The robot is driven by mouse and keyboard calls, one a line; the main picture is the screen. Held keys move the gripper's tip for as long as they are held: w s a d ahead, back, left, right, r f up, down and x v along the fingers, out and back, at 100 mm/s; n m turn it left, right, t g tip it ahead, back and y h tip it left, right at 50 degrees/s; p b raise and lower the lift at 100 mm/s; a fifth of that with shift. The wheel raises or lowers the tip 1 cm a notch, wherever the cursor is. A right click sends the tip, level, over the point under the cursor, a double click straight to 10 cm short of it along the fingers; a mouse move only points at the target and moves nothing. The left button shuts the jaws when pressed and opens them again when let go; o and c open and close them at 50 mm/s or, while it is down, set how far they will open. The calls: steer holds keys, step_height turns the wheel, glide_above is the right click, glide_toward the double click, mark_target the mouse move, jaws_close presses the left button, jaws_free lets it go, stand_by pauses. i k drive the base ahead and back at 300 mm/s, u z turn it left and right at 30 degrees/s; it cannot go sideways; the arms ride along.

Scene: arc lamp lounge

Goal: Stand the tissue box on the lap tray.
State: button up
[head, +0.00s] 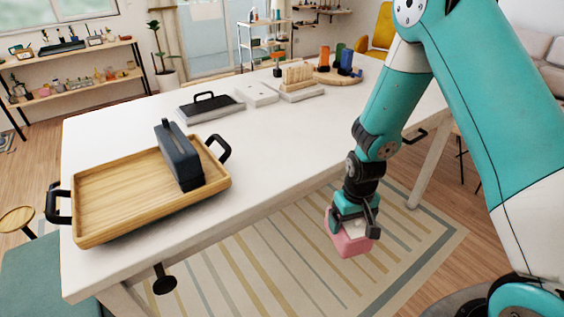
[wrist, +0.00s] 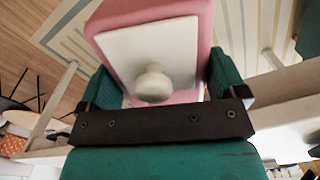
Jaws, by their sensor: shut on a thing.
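The tissue box is a pink block with a white top and a round white knob. My gripper (head: 358,212) is shut on the tissue box (head: 347,240), holding it beyond the table's front edge, over the rug. In the wrist view the tissue box (wrist: 207,28) sits between my gripper's green fingers (wrist: 155,85). The lap tray (head: 120,205) is a wooden tray with black handles at the left of the white table. A dark grey upright block with a handle slot (head: 180,155) stands on the tray's right part. The tray's left and middle are bare.
The white table (head: 290,140) has free room right of the tray. A grey flat case with a black handle (head: 210,106), a white box (head: 257,94), a pegged block (head: 298,80) and a round board with coloured items (head: 332,74) stand farther back.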

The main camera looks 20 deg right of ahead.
mark_target(122, 192)
steer(key=k, duration=0.45)
steer(key=u, duration=1.4)
steer(key=i, duration=0.2)
steer(key=z, duration=0.1)
